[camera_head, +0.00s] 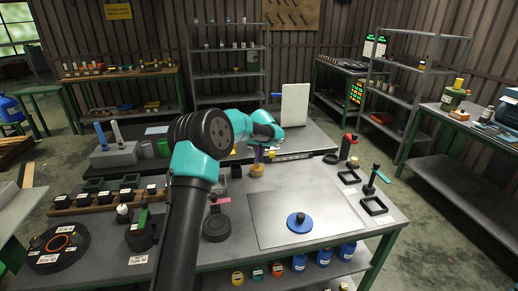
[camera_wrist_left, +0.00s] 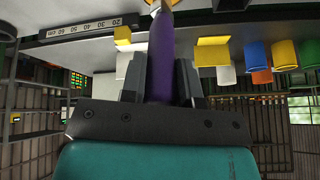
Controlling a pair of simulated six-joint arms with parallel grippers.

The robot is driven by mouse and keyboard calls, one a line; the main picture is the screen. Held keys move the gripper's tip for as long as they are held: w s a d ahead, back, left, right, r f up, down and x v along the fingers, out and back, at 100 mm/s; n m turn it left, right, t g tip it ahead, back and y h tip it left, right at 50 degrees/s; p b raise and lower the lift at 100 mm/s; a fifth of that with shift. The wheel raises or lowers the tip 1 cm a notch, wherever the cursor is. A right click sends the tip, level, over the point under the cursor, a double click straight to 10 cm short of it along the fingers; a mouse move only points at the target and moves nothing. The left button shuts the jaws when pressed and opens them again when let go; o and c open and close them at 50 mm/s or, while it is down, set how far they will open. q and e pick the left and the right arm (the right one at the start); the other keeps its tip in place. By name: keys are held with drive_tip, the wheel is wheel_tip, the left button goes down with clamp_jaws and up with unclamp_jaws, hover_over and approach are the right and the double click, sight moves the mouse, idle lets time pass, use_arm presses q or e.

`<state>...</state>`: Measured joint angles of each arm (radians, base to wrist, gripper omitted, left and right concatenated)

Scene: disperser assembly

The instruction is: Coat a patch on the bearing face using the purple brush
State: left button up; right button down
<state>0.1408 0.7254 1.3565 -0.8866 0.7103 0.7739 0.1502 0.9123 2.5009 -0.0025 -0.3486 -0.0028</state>
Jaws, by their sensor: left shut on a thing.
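The purple brush (camera_wrist_left: 160,58) is held between the two dark fingers of my left gripper (camera_wrist_left: 161,80) in the left wrist view. Its handle runs up to a pale tip at the top edge. In the head view my left arm reaches across the table, and the gripper (camera_head: 263,148) is at the table's far middle, above a small yellow-tan piece (camera_head: 257,170). I cannot tell whether the brush touches that piece. No part can be made out for certain as the bearing face. A blue disc with a dark hub (camera_head: 299,222) lies on the metal plate (camera_head: 270,205).
An upright white panel (camera_head: 294,105) stands behind the gripper. Black square frames (camera_head: 373,205) and a red-topped bottle (camera_head: 346,146) are on the right. A dark round dish (camera_head: 216,228) and labelled black blocks (camera_head: 110,190) are on the left. The metal plate is mostly clear.

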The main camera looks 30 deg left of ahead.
idle(0.4)
use_arm(q)
drive_tip(key=shift+r, duration=3.5)
drive_tip(key=shift+d, duration=0.15)
drive_tip(key=shift+s+d+r, duration=0.1)
drive_tip(key=shift+d+r, duration=0.05)
drive_tip(key=shift+d, duration=0.15)
drive_tip(key=s+d+r+m+h, duration=0.1)
drive_tip(key=s+d+m, duration=0.1)
drive_tip(key=s+d, duration=0.8)
drive_tip(key=s+d+r+m, duration=0.1)
drive_tip(key=s+d+m, duration=0.1)
drive_tip(key=s+d, duration=0.9)
drive_tip(key=d, duration=0.4)
drive_tip(key=shift+s+d+r+t+h, duration=0.15)
drive_tip(key=shift+s+r+t+h, duration=0.1)
drive_tip(key=shift+t+h, duration=0.15)
